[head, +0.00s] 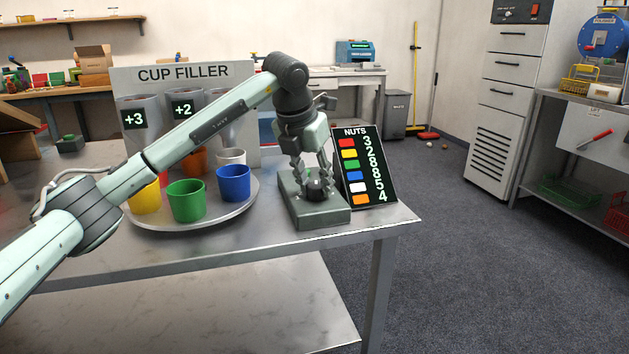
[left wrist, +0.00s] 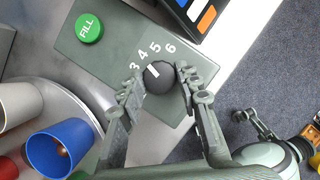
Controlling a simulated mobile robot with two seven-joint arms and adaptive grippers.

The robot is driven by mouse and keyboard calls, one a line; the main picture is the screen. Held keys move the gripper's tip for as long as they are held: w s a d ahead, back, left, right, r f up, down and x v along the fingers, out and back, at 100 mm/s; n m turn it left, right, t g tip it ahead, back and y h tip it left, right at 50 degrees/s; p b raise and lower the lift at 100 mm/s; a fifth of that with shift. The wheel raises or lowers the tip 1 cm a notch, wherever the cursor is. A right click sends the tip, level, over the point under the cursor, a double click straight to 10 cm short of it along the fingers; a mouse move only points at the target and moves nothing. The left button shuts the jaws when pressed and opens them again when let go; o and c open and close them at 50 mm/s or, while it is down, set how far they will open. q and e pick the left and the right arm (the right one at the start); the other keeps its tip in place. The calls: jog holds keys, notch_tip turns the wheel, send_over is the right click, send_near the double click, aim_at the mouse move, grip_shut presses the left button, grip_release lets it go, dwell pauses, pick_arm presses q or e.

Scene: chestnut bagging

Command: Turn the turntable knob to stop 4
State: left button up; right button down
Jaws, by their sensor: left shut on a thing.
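The dark round knob (left wrist: 160,78) sits on a grey-green control box (head: 312,213) at the table's right end. My left gripper (head: 318,186) points down and is shut around the knob, one finger on each side. In the left wrist view the knob's white mark faces up-left, toward the numbers 3 and 4; I cannot tell exactly which. The numbers 5 and 6 also show. The round turntable (head: 200,219) carries several coloured cups, including a green cup (head: 187,201) and a blue cup (head: 233,183). My right gripper (left wrist: 252,124) shows small at the wrist view's right.
A green FILL button (left wrist: 89,27) is on the same box. A NUTS board (head: 371,166) with coloured squares and numbers leans behind the box. The CUP FILLER panel (head: 186,74) with hoppers stands behind the turntable. The floor right of the table is open.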

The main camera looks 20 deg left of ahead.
dwell(0.3)
pick_arm(q)
jog(key=o, duration=1.2)
jog(key=shift+c, duration=0.2)
jog(key=shift+r, duration=0.1)
jog(key=v, duration=1.2)
jog(key=shift+w, duration=0.1)
